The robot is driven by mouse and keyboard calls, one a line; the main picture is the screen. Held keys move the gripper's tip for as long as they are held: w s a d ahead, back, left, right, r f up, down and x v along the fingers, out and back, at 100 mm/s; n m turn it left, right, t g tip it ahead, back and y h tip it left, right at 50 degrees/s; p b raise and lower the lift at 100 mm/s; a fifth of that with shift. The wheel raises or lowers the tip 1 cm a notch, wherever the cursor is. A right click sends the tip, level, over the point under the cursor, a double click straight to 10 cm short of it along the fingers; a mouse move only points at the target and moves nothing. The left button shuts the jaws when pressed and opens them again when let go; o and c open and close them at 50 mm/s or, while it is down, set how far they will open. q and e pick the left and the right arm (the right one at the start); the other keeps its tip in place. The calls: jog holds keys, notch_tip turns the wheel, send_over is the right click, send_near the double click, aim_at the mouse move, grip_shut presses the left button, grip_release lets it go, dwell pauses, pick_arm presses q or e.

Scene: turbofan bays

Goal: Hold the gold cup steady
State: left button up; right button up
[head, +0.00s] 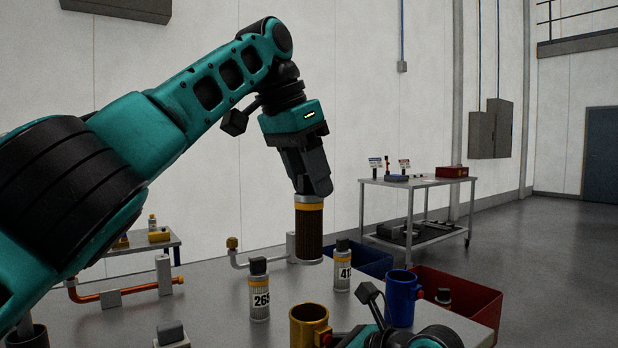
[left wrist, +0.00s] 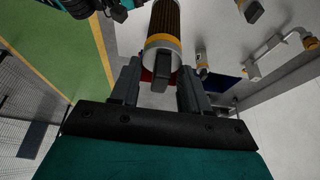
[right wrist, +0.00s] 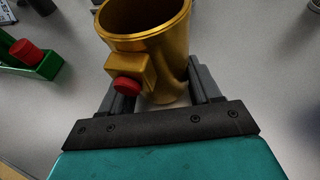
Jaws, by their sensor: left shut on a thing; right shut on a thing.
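The gold cup (head: 304,326) stands near the front edge of the head view, with a block and red button on its side. In the right wrist view the cup (right wrist: 150,35) sits between the fingers of my right gripper (right wrist: 160,95), which is shut on it. In the head view my right arm partly covers the cup's right side. My left gripper (head: 312,188) is shut on the top tab of a brown pleated filter (head: 309,228) with a yellow band, held upright over the bench. The filter also shows in the left wrist view (left wrist: 166,22).
Bottles labelled 26-something (head: 259,295) and 41-something (head: 342,270) stand on the bench (head: 225,285). A blue mug (head: 402,300) is right of the cup. A red bin (head: 470,305) and a blue bin (head: 370,260) lie beyond. A pipe with a yellow cap (head: 232,243) is behind.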

jog(key=o, duration=1.3)
jog(key=shift+c, duration=0.2)
